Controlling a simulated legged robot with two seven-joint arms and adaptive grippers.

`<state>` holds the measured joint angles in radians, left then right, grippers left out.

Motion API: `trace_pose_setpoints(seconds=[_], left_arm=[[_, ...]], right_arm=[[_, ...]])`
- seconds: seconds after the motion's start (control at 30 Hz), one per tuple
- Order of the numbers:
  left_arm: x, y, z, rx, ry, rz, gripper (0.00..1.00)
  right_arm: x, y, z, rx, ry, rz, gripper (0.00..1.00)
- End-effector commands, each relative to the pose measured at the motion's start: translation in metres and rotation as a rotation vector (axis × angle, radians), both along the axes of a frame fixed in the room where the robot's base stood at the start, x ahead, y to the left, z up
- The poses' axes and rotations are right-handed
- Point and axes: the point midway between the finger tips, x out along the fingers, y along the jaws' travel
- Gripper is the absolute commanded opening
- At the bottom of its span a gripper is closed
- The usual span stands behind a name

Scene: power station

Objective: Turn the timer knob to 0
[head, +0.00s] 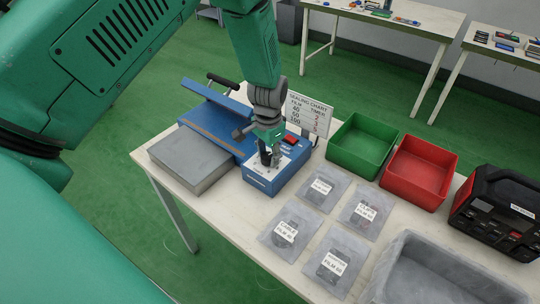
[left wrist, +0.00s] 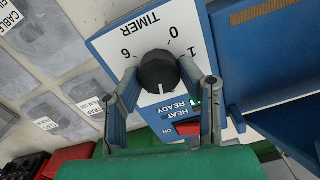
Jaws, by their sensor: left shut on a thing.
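The black timer knob (left wrist: 158,71) sits on the white TIMER panel (left wrist: 112,42) of the blue sealer. The numerals 6, 0 and 1 show beside it. A short white mark shows on the knob's lower edge in the left wrist view, on the side away from the 0. My left gripper (left wrist: 160,82) is shut on the knob, one finger on each side. In the head view my left gripper (head: 270,156) reaches down onto the control box of the blue sealer (head: 262,182) and mostly hides the knob. My right gripper is not in view.
A sealing chart (head: 309,114) stands behind the control box. A red switch (left wrist: 187,128) is close to my fingers. Green (head: 360,145) and red (head: 418,172) bins, several labelled bags (head: 320,188), a grey tray (head: 440,270) and a black power unit (head: 500,211) are to the right.

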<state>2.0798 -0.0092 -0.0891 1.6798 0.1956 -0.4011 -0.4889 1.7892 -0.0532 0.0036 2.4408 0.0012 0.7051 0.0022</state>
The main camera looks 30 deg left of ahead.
Motion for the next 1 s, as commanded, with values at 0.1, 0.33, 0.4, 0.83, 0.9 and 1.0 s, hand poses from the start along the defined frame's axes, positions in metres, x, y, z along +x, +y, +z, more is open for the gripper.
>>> trace_pose_setpoints(seconds=[0.1,0.33,0.4,0.83,0.9,1.0], left_arm=[[-0.0004,-0.0075,-0.0005,-0.012,0.001,-0.003,0.04],[-0.0014,-0.0057,-0.0017,-0.006,0.006,-0.001,0.04],[-0.0018,-0.0054,-0.002,-0.005,0.007,-0.001,0.04],[-0.0041,-0.005,-0.0032,-0.009,0.012,-0.001,0.04],[-0.0045,-0.0045,-0.0035,-0.008,0.013,-0.001,0.04],[-0.0048,-0.004,-0.0038,-0.008,0.014,0.0,0.04]], right_arm=[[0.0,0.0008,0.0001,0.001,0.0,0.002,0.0],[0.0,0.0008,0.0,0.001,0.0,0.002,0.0],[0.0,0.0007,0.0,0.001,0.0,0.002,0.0],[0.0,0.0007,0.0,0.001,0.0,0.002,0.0],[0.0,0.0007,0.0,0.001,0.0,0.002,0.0],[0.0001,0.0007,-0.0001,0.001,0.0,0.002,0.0]])
